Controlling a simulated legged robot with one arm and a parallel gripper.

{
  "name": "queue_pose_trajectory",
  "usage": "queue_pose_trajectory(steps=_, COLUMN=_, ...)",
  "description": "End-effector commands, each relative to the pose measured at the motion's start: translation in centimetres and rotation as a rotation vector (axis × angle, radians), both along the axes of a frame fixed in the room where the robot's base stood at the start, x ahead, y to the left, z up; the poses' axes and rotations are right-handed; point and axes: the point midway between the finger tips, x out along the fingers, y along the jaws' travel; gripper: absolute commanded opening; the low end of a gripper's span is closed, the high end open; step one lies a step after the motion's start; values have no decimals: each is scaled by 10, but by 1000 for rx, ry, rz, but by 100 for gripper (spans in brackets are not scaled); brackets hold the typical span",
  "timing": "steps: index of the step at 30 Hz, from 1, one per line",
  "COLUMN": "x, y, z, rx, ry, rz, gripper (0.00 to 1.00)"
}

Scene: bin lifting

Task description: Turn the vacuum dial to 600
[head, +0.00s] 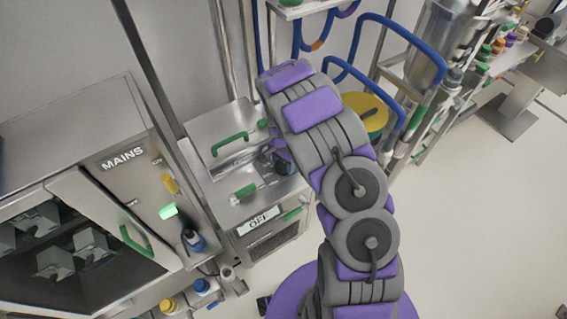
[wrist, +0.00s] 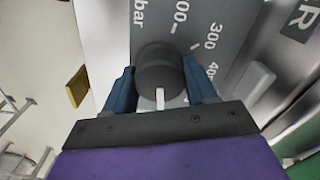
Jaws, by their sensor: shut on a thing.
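The vacuum dial (wrist: 160,68) is a dark round knob with a white pointer, in the middle of the wrist view. It sits on a grey scale plate (wrist: 228,22) marked "bar", "300" and other partly hidden numbers. My gripper (wrist: 161,85) has its two blue fingers on either side of the knob and is shut on it. The white pointer faces the bottom of the wrist view, toward the gripper's base. In the head view my purple and grey arm reaches to the steel unit, and the dial is hidden there.
The steel unit (head: 222,128) has green handles and an "OFF" label (head: 258,220). A "MAINS" cabinet (head: 75,140) stands at left. The floor at right is clear.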

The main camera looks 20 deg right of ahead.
Motion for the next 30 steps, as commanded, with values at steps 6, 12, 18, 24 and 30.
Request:
queue_pose_trajectory(steps=6, x=2, y=0, z=1, rx=0, ry=-6, rz=-4, gripper=26)
queue_pose_trajectory(steps=12, x=2, y=0, z=1, rx=0, ry=-6, rz=-3, gripper=59)
queue_pose_trajectory(steps=18, x=1, y=0, z=1, rx=0, ry=-5, rz=-2, gripper=78)
queue_pose_trajectory(steps=24, x=1, y=0, z=1, rx=0, ry=-3, rz=-2, gripper=82)
queue_pose_trajectory(steps=30, x=1, y=0, z=8, rx=0, ry=-4, rz=-2, gripper=82)
